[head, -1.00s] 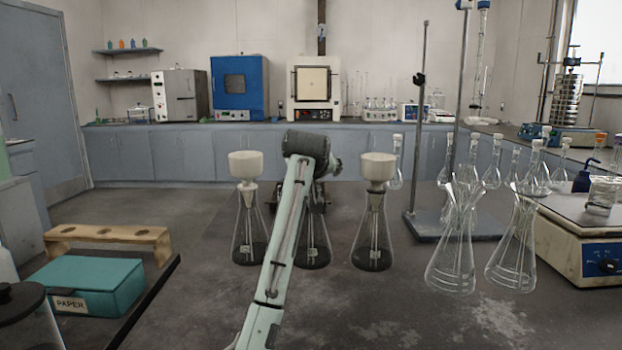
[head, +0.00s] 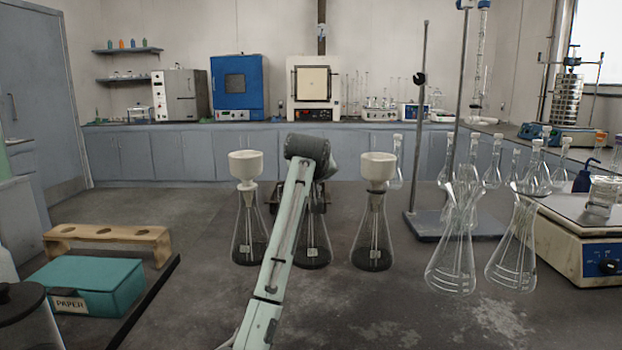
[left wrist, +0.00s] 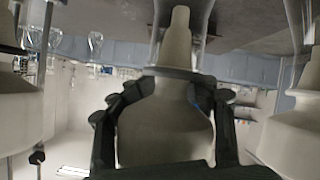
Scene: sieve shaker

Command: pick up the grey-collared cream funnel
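Three cream funnels stand in conical flasks. The left funnel (head: 245,164) and the right funnel (head: 377,167) are in plain sight in the head view. My left gripper (head: 319,190) is in front of the middle flask (head: 314,246) and hides the middle funnel. The left wrist view is upside down. There the middle funnel's cream body (left wrist: 165,130) lies between the fingers of my left gripper (left wrist: 172,78). A dark grey band crosses its neck at the fingertips. I cannot tell whether the fingers press on it. My right gripper is not in view.
Neighbouring funnels flank my left gripper closely, as the wrist view shows on its left (left wrist: 18,115) and right (left wrist: 290,135). A teal box (head: 95,285) and wooden rack (head: 105,235) are left.

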